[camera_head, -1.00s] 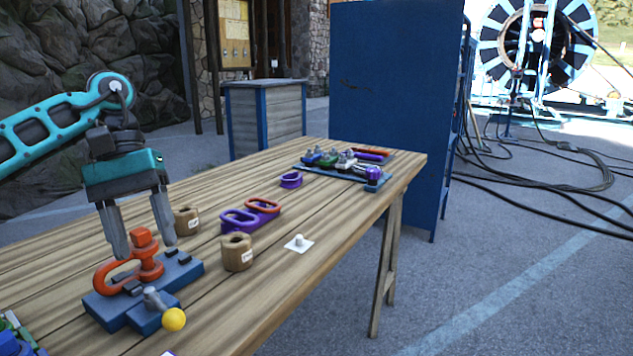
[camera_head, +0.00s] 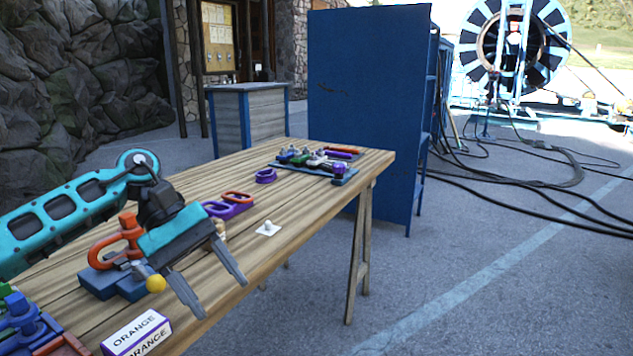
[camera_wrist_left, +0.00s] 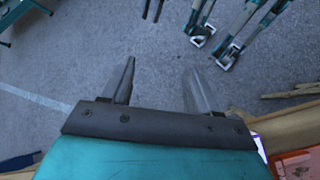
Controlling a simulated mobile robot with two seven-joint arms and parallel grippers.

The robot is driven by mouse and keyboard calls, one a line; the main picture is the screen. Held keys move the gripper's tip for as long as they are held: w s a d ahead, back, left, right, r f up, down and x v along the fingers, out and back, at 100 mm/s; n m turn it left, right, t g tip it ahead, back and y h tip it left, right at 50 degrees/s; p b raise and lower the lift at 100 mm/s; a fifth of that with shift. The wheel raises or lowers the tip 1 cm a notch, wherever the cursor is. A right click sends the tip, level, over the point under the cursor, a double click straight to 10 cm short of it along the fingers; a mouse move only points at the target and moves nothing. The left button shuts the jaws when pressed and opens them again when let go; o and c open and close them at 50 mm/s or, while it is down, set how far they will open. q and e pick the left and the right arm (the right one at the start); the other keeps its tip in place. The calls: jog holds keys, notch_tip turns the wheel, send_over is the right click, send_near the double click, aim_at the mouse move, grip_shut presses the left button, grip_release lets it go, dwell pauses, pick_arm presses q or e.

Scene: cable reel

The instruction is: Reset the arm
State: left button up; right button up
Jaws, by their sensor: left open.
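My left gripper (camera_head: 213,288) is open and empty in the head view. It hangs over the front edge of the wooden table (camera_head: 250,222), with its fingers pointing down and to the right. In the left wrist view the two fingers (camera_wrist_left: 160,88) are spread apart with bare pavement beyond them. My right gripper is not in the head view; I cannot make it out in the wrist view.
An orange shackle (camera_head: 122,238) sits on a blue fixture with a yellow ball (camera_head: 156,284), left of my gripper. A box marked ORANGE (camera_head: 137,333) is at the near edge. A blue cabinet (camera_head: 365,105) stands behind the table. Open pavement (camera_head: 480,260) lies to the right.

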pick_arm(q)
jog(key=s+d+n+t+h+p, duration=0.3)
jog(key=d+n+t+h, duration=0.1)
jog(key=d+n+h, duration=1.05)
jog(key=w+a+f+n+t+y+p, duration=0.1)
jog(key=a+f+n+t+y, duration=0.35)
jog(key=n+t, duration=0.8)
jog(key=w+a+f+n+t+y+p, duration=0.1)
jog(key=a+f+n+t+y, duration=0.35)
jog(key=n, duration=1.45)
jog(key=s+a+f+n+g+y+p, duration=0.1)
jog(key=s+a+f+n+g+y, duration=0.1)
jog(key=s+a+f+n+y, duration=0.2)
jog(key=s+a+f+n+g+y, duration=0.3)
jog(key=s+a+f+n+y, duration=0.2)
jog(key=s+f+n, duration=0.5)
notch_tip(320, 180, down, 3)
jog(key=n+y, duration=0.2)
jog(key=n, duration=0.2)
jog(key=shift+s+p, duration=0.3)
jog(key=shift+p, duration=0.1)
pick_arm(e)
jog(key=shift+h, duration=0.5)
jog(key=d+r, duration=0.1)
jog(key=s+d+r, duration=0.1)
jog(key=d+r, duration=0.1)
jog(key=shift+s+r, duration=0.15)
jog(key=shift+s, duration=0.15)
